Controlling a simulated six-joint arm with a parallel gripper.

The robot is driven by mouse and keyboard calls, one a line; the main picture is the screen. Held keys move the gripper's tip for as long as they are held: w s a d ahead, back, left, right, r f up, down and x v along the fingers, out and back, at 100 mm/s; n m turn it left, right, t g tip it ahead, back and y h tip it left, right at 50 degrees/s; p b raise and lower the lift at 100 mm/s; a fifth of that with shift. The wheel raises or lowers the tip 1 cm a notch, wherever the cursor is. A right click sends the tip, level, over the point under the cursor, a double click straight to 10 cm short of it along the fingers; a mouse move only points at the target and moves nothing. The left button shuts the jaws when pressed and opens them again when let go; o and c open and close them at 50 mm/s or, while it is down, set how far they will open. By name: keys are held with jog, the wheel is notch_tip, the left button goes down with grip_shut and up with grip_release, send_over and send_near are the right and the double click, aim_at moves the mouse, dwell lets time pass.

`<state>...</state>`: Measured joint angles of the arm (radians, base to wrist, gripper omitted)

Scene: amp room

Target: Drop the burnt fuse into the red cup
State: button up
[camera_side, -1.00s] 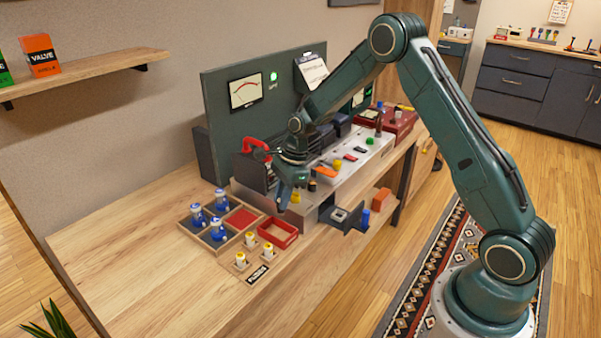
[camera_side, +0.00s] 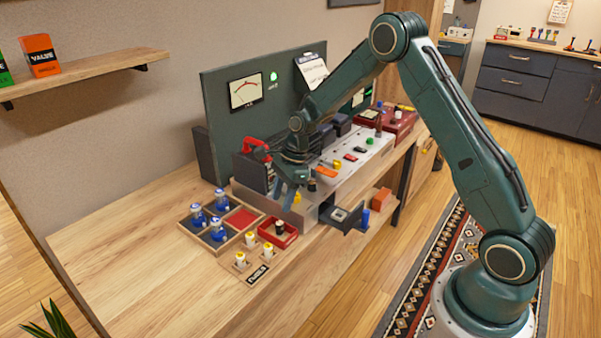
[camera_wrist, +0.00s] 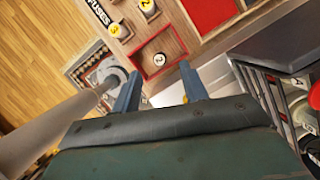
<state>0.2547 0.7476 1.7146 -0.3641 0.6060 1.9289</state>
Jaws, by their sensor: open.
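The red cup (camera_side: 288,240) is a low, square red-walled tray at the front of the bench. It also shows in the wrist view (camera_wrist: 140,66). A dark fuse (camera_side: 280,228), apparently the burnt one, is inside it. My gripper (camera_side: 291,198) is up and behind the cup in the side view, beside the amp's front. In the wrist view its two fingers (camera_wrist: 160,72) are spread with nothing between them, and the fuse lies just past their tips.
Yellow-topped fuses (camera_side: 249,240) stand by the FUSES label (camera_side: 258,273), close to the cup. A wooden tray (camera_side: 214,241) holds blue-based valves (camera_side: 197,214). The amp chassis (camera_side: 322,200) and an open drawer (camera_side: 341,217) stand to the right. The bench's left side is clear.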

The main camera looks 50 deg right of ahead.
jog(key=v, duration=1.3)
jog(key=shift+s+r, duration=0.15)
jog(key=shift+r, duration=0.05)
jog(key=s+a+r+n+t+h, duration=0.1)
jog(key=s+a+r+n, duration=0.3)
jog(key=s+r+n, duration=0.25)
jog(key=s+a+r+n+t+h, duration=0.1)
jog(key=s+a+r+n, duration=0.2)
jog(key=s+r+n, duration=0.4)
jog(key=s+a+f+n+t+h, duration=0.1)
jog(key=s+n+t, duration=0.1)
jog(key=s+n, duration=0.7)
jog(key=s, duration=0.8)
jog(key=shift+f, duration=0.2)
